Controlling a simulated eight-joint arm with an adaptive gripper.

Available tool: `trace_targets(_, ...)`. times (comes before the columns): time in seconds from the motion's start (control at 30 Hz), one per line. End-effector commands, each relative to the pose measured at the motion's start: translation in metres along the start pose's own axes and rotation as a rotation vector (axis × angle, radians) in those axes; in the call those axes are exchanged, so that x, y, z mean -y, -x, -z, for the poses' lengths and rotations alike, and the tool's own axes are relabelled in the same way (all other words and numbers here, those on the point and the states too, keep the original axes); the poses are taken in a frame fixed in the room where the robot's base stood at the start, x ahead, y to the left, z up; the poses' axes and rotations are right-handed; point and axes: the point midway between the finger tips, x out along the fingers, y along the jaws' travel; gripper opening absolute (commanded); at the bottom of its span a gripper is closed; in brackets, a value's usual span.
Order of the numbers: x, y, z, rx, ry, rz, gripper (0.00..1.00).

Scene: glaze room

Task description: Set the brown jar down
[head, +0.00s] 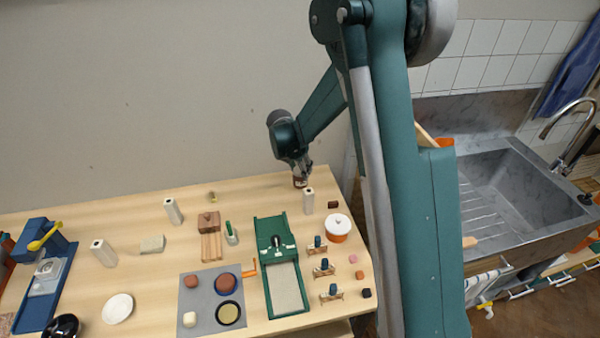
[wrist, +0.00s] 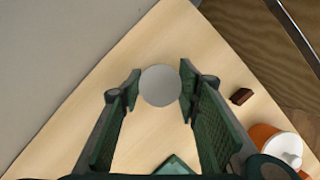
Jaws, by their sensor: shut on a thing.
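The brown jar (head: 300,182) is at the back right of the wooden table, below my gripper (head: 301,168). In the wrist view its pale grey round top (wrist: 160,86) sits between the two green fingers. My gripper (wrist: 159,90) is shut on the jar, one finger on each side. The jar looks upright. Its lower part is hidden in the wrist view, and I cannot tell whether its base touches the table.
A small dark brown block (head: 333,205) and an orange pot with a white lid (head: 337,229) are to the right. Bare tabletop (head: 255,197) lies left of the jar; the table's back edge is close behind.

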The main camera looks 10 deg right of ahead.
Motion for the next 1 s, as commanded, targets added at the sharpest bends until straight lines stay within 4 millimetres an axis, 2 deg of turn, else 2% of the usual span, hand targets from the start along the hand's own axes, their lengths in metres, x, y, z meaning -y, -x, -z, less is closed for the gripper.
trace_targets(0.17,0.0,-0.012,0.004,0.0,0.0,0.0,0.0)
trace_targets(0.63,0.0,-0.017,0.006,0.0,0.0,0.0,0.0)
trace_targets(0.67,0.0,-0.016,0.006,0.0,0.0,0.0,0.37)
trace_targets(0.7,0.0,-0.016,0.006,0.0,0.0,0.0,0.42)
trace_targets(0.77,0.0,-0.016,0.006,0.0,0.0,0.0,0.48)
trace_targets(1.0,0.0,-0.015,0.006,0.0,0.0,0.0,0.48)
